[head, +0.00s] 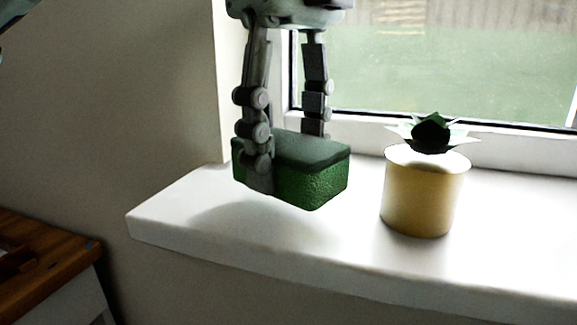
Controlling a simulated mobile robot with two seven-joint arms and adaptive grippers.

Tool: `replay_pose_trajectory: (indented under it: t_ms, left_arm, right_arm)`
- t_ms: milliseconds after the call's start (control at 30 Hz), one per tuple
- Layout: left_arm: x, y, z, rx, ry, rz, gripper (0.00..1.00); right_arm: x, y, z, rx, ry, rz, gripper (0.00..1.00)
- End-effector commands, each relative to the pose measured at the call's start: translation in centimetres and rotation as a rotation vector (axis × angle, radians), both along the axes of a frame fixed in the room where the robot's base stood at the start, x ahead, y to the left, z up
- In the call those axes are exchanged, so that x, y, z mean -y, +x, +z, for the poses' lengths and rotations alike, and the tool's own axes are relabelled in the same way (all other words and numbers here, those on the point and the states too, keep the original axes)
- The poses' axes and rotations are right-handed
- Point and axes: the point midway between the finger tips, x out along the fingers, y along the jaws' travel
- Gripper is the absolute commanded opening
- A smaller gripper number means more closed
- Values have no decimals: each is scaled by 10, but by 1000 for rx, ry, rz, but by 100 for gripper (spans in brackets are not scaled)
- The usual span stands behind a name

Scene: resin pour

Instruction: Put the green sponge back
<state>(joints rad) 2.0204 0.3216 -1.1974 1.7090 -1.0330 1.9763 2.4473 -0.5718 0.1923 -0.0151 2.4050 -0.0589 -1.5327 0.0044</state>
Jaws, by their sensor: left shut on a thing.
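The green sponge (312,184) is a block with a darker top, in the middle of the head view. My left gripper (289,150) comes down from above and is shut on the sponge, with one finger over its near side and the other behind it. The sponge is over the white windowsill (185,215), with a soft shadow below and to its left; it looks held slightly above the sill. My right gripper does not show.
A yellow pot (422,195) with a dark green plant (431,132) stands on the sill right of the sponge. The window (440,60) is behind. The sill's left end is clear. A brown wooden surface (40,262) is at lower left.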

Motion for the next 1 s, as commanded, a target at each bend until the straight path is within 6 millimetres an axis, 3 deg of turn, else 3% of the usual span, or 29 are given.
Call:
replay_pose_trajectory:
  t_ms: [133,633,667,700,800,1000]
  left_arm:
    - [0,0,-20,-2,1,0,21]
    - [0,0,-23,0,0,1,21]
    - [0,0,-23,0,0,1,51]
    - [0,0,-23,0,0,1,56]
    - [0,0,-23,-1,1,1,68]
    - [0,0,-22,-1,1,1,69]
  right_arm:
    - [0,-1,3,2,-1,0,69]
    - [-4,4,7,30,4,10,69]
    - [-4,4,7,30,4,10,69]
    - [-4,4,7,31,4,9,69]
    - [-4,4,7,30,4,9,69]
    - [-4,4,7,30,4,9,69]
